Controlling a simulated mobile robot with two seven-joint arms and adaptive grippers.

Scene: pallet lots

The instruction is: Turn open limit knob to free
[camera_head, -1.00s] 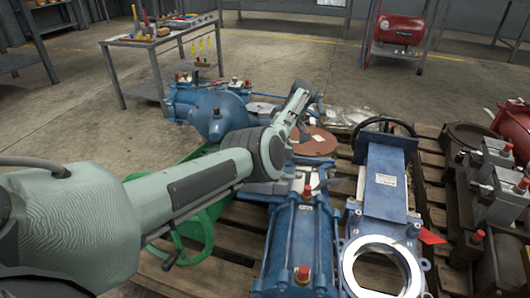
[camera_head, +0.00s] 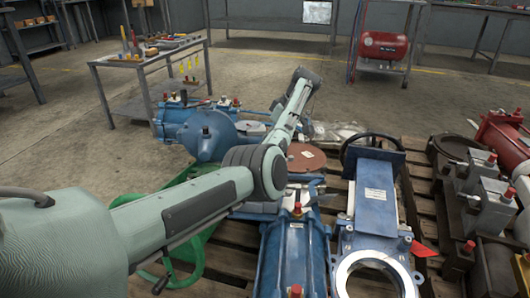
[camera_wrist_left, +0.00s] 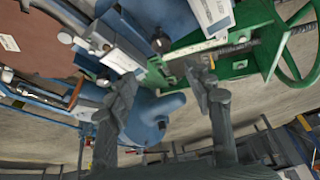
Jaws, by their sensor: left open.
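My left gripper (camera_wrist_left: 160,80) is open and empty in the left wrist view, its two dark fingers spread apart. Beyond the fingertips is a green device (camera_wrist_left: 235,65) with a pale scale strip and a handwheel. A blue body (camera_wrist_left: 155,118) with a small dark knob-like part (camera_wrist_left: 160,42) lies beyond and between the fingers. White tags hang close by. I cannot tell which part is the open limit knob. In the head view my left arm reaches over the green device (camera_head: 190,255); its gripper cannot be made out there. My right gripper is in neither view.
A blue cylinder actuator (camera_head: 290,255) and a blue gate valve (camera_head: 375,208) lie on a wooden pallet (camera_head: 420,205). A rounded blue actuator (camera_head: 205,135) sits behind my arm. Grey and red units crowd the right. A tool bench (camera_head: 150,62) stands beyond open floor.

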